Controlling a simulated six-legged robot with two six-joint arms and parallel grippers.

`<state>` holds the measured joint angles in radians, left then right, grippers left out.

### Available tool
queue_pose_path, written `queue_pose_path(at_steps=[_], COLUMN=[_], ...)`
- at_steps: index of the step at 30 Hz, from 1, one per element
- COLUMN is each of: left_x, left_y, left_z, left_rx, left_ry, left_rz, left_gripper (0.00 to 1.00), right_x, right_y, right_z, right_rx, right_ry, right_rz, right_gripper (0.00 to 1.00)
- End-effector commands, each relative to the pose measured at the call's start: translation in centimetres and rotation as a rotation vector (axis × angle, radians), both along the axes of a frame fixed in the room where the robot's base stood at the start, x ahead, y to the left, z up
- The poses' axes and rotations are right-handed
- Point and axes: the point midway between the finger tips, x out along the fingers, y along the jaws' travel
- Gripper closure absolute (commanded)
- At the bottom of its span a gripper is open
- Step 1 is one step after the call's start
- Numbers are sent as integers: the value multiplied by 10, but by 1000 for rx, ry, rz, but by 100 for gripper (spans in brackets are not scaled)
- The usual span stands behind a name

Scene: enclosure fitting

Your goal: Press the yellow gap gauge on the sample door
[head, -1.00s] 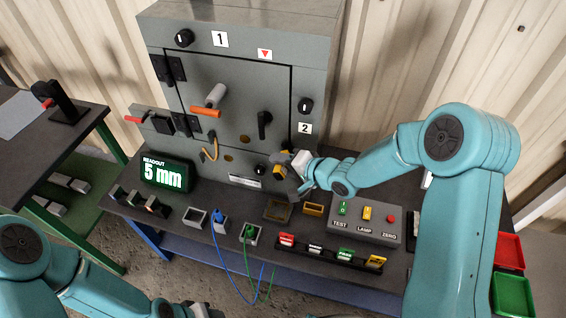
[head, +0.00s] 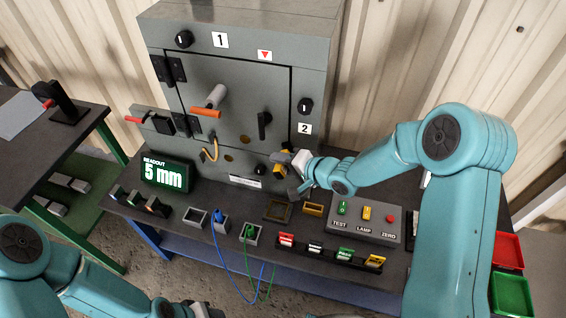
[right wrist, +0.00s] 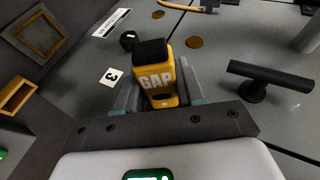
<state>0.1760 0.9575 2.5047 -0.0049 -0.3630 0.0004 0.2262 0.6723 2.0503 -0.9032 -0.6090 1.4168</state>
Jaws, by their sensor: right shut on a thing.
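The yellow gap gauge (right wrist: 158,82), lettered GAP and with a black pad at its far end, is held between the fingers of my right gripper (right wrist: 160,98). In the head view the gauge (head: 278,170) is in front of the lower right of the grey cabinet, near the sample door (head: 235,90). The door is shut and carries an orange-tipped handle (head: 206,110) and a black lever (head: 264,125). I cannot tell whether the gauge's pad touches the cabinet face. My left gripper (head: 203,310) is partly cut off at the bottom edge, its jaws unclear.
The readout (head: 166,174) shows 5 mm. A button box (head: 362,222) with TEST, LAMP and ZERO stands to the right. Open holders, such as a brass-coloured frame (head: 278,210), lie below the gripper. A black knob (right wrist: 128,40) and a label 3 (right wrist: 111,75) lie close to the gauge.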

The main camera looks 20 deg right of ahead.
Motion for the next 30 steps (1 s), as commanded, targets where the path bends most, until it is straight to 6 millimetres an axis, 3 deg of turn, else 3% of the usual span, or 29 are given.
queue_pose_path(at_steps=[5, 30], left_x=[0, 0], left_y=[0, 0], left_z=[-2, -32], left_rx=[0, 0], left_ry=[0, 0], left_rz=[0, 0], left_gripper=[52, 52], right_x=[0, -57], right_y=[0, 39], right_z=[1, 0], right_rx=[1, 1], right_ry=[-4, -3], right_rz=[-3, 0], right_gripper=[97, 97])
